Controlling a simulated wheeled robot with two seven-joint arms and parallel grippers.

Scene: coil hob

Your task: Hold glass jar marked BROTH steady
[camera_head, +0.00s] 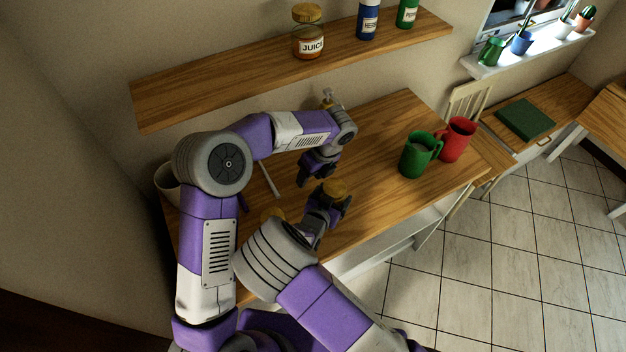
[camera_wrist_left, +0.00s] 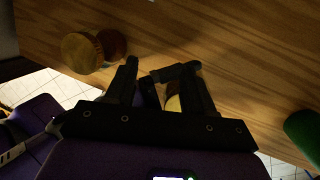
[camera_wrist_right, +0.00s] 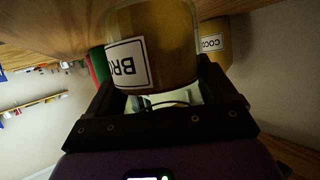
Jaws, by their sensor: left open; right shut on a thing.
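The glass jar marked BROTH shows large in the right wrist view (camera_wrist_right: 172,45), with amber contents and a white label of which "BRO" is readable. My right gripper (camera_head: 327,205) is shut on this jar at the table's near side; in the head view its golden lid (camera_head: 334,187) shows above the fingers. The jar's base is hidden in the head view, so I cannot tell whether it touches the table. My left gripper (camera_head: 311,173) is open, just behind and above the jar, pointing down. In the left wrist view a yellowish round patch (camera_wrist_left: 173,103) shows partly behind one finger.
A jar marked COCO (camera_wrist_right: 213,43) stands close by, its label partly cut off. A green mug (camera_head: 416,158) and a red mug (camera_head: 458,140) stand at the table's right. A wall shelf (camera_head: 200,98) holds a JUICE jar (camera_head: 308,36).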

